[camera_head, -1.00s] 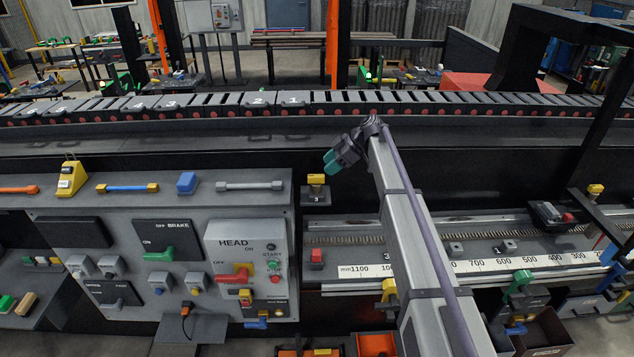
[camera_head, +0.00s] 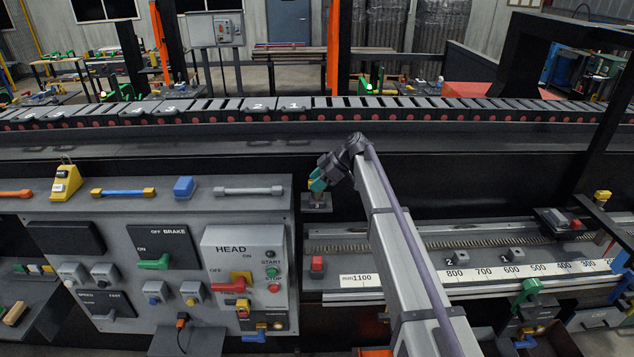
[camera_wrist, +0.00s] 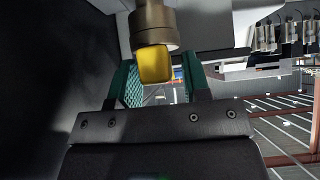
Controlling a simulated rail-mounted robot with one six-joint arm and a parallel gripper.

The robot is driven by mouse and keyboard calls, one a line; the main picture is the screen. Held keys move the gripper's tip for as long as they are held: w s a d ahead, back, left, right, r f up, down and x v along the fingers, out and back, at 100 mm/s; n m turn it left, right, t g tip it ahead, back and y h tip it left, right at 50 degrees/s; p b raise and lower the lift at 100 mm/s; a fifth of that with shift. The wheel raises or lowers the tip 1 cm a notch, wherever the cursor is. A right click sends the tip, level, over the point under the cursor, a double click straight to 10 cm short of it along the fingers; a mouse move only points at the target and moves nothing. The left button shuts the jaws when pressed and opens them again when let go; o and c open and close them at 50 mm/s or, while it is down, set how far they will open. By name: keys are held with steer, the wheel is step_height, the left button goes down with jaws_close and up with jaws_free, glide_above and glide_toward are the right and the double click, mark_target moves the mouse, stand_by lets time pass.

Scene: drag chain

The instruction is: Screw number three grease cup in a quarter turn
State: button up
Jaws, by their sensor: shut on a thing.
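The number three grease cup has a yellow cap (camera_wrist: 154,63) and a brass-coloured body (camera_wrist: 153,24) in the wrist view. The cap lies between the green finger pads of my gripper (camera_wrist: 157,80). In the head view, my gripper (camera_head: 318,183) is shut at the cup, above the small dark bracket (camera_head: 317,206). How far the cup is turned cannot be told.
The drag chain (camera_head: 380,108) runs along the back.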

steer(key=shift+s+m+t, duration=0.1)
steer(key=shift+m+t, duration=0.2)
steer(key=m+t, duration=0.2)
steer(key=m, duration=0.1)
steer(key=shift+s+m+t, duration=0.1)
steer(key=shift+m+t, duration=0.2)
steer(key=shift+t, duration=0.1)
steer(key=m+t+h, duration=0.1)
steer(key=m+t, duration=0.2)
steer(key=m, duration=0.1)
steer(key=shift+h, duration=0.4)
steer(key=m+t+h, duration=0.2)
steer(key=m, duration=0.3)
steer(key=shift+h, duration=0.4)
steer(key=shift+m+t+h, duration=0.8)
steer(key=shift+m+h, duration=0.8)
steer(key=shift+m, duration=0.6)
steer(key=o, duration=0.5)
